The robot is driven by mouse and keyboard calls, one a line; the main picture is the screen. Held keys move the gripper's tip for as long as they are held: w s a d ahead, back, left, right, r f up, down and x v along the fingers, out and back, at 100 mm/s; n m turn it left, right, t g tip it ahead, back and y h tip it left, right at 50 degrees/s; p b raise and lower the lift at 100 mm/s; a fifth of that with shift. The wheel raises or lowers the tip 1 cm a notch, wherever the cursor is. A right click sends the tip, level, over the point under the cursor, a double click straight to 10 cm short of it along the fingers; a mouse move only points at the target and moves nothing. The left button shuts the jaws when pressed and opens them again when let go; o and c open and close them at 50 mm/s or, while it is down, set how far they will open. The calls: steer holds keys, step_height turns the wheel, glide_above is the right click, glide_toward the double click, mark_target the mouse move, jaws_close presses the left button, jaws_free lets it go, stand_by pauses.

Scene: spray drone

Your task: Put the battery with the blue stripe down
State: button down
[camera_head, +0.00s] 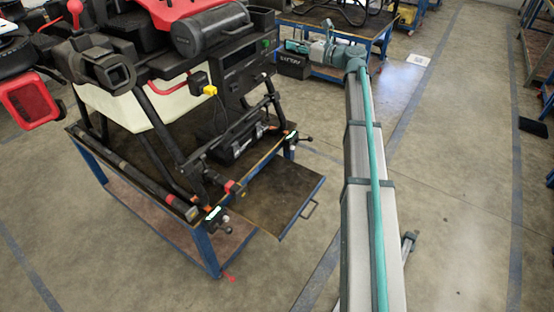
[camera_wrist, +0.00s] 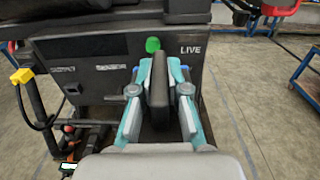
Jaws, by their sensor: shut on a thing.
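My gripper (camera_head: 297,46) is at the end of my outstretched arm, to the right of the drone's dark panel (camera_head: 245,72). A black battery (camera_head: 292,67) with white lettering shows just below the fingers. In the wrist view my gripper (camera_wrist: 160,74) is shut on a dark upright slab, the battery (camera_wrist: 158,92), with one teal finger on each side. The panel (camera_wrist: 100,62) stands behind it, with a green round spot and the word LIVE. I cannot make out a blue stripe on the battery. Its underside is hidden in the wrist view.
The drone stands on a blue-framed bench (camera_head: 212,262). A flat tray with a handle (camera_head: 270,200) sticks out from the bench's front. A black case (camera_head: 238,142) lies under the panel. Another blue cart (camera_head: 335,72) stands behind my gripper.

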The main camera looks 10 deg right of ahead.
steer(key=s+a+f+b, duration=0.2)
steer(key=s+f+b, duration=0.35)
steer(key=f, duration=0.45)
steer(key=s+a+f+b, duration=0.2)
steer(key=s+f+b, duration=0.3)
steer(key=f, duration=0.5)
steer(key=s+a+f+b, duration=0.2)
steer(key=s+f+b, duration=0.2)
steer(key=f+b, duration=0.4)
steer(key=s+a+f+b, duration=0.3)
steer(key=s+f+b, duration=0.1)
steer(key=s+f, duration=0.65)
steer(key=w+f+b, duration=0.3)
steer(key=w+f, duration=0.9)
steer(key=w, duration=0.1)
steer(key=shift+w+b, duration=0.25)
steer(key=shift+b, duration=0.05)
steer(key=shift+d, duration=0.1)
